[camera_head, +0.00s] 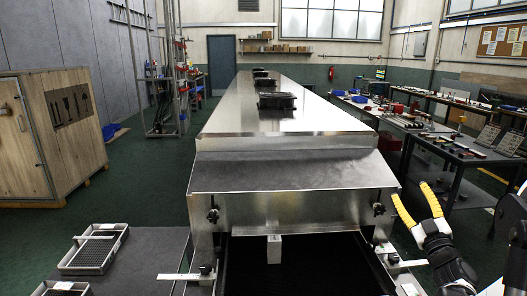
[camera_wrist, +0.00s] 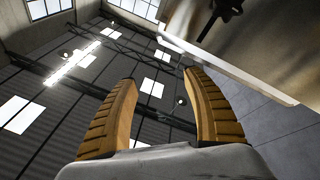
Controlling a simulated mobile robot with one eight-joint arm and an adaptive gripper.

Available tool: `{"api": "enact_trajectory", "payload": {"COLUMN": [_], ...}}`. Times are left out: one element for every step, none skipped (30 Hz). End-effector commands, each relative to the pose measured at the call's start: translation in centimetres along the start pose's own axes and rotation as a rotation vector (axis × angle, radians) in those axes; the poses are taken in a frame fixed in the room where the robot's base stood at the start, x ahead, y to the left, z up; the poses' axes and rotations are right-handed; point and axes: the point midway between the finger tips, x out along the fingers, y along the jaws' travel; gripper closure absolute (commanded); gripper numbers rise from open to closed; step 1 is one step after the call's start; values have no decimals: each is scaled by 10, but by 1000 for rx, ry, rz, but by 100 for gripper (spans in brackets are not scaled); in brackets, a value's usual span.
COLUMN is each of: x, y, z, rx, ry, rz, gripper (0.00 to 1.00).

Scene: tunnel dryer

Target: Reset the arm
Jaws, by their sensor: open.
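My gripper (camera_head: 418,205) is at the right of the head view, its yellow fingers spread apart and pointing up. Nothing is between them. In the wrist view the ribbed fingers (camera_wrist: 158,115) are also apart and empty, with the ceiling behind them. The arm's dark wrist is below the fingers at the lower right of the head view. The tunnel dryer (camera_head: 285,178), a long metal housing, fills the middle of the head view. Its dark opening faces me, and my gripper is to the right of its front end, apart from it as far as the picture shows.
Grey mesh trays (camera_head: 95,249) lie on a dark table (camera_head: 150,262) at the lower left. A wooden crate (camera_head: 75,140) stands at the left. Benches (camera_head: 455,150) with many small items stand at the right. Green floor (camera_head: 150,190) is clear between the crate and dryer.

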Motion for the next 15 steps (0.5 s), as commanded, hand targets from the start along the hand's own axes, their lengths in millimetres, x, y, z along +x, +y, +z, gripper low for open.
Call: {"api": "enact_trajectory", "payload": {"x": [6, 9, 11, 10, 9, 5, 1, -5, -14, -21, -30, -44, -55, -67, -85], "y": [6, 9, 13, 15, 15, 14, 13, 10, 4, 0, -7, -16, -24, -32, -45], "z": [-22, -31, -42, -50, -57, -66, -72, -78, -85, -90, -95, -100, -104, -108, -112], "rx": [29, 47, 72, 92, 111, 138, 158, 178, 206, 225, 246, 272, 291, 310, 334], "ry": [-42, -73, -116, -152, -188, -238, -276, -316, -371, -414, -457, -516, -560, -604, -665], "rz": [34, 56, 81, 98, 111, 125, 133, 138, 140, 139, 134, 124, 113, 99, 76], "gripper": [42, 42, 42, 42, 42, 42, 42, 42, 42, 42, 42, 42, 42, 42, 42]}}
